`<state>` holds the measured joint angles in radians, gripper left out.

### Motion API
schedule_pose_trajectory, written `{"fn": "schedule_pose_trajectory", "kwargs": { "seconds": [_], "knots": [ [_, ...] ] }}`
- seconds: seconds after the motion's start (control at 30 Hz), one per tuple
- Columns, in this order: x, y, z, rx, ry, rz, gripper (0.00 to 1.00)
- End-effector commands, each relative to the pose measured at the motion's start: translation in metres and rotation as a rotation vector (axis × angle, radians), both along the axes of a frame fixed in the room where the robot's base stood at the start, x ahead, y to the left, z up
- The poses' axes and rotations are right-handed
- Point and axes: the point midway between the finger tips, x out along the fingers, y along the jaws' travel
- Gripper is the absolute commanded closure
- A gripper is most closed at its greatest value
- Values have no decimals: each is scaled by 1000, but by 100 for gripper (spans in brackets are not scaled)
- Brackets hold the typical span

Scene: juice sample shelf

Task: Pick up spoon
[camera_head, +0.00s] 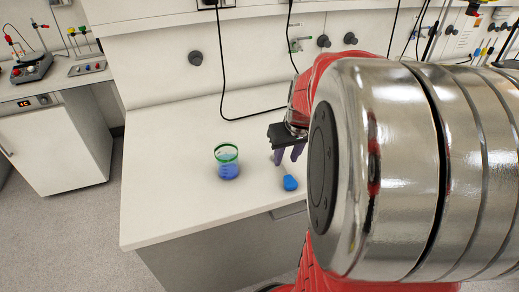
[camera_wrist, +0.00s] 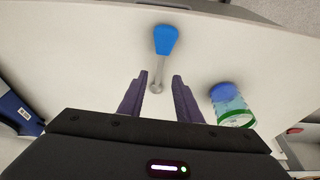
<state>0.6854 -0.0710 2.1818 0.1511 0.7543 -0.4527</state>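The spoon (camera_head: 290,183) lies on the white bench, its blue end toward the front edge. In the wrist view its blue end (camera_wrist: 166,39) is at the top and its thin grey shaft (camera_wrist: 158,78) runs down between my fingertips. My gripper (camera_head: 288,156) has purple fingers. They are apart, one on each side of the shaft's lower end in the wrist view (camera_wrist: 160,77), with nothing held. I cannot tell exactly how high the fingers are above the bench. In the head view my arm and gripper hide some of the bench behind the spoon.
A beaker (camera_head: 227,161) with a green rim and blue contents stands on the bench (camera_head: 165,190) left of the spoon. It also shows at the right in the wrist view (camera_wrist: 231,106). A black cable (camera_head: 222,75) hangs along the back wall. The bench's left part is clear.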

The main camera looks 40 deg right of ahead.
Motion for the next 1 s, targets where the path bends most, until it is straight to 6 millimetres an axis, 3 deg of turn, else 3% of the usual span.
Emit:
{"fn": "schedule_pose_trajectory", "kwargs": {
  "seconds": [0.23, 0.63, 1.0],
  "knots": [
    [1, 0, -5, 2, 1, -1, 69],
    [12, -5, -48, 2, 1, -1, 69],
    [13, -5, -50, 0, 0, -1, 69]
  ]
}}
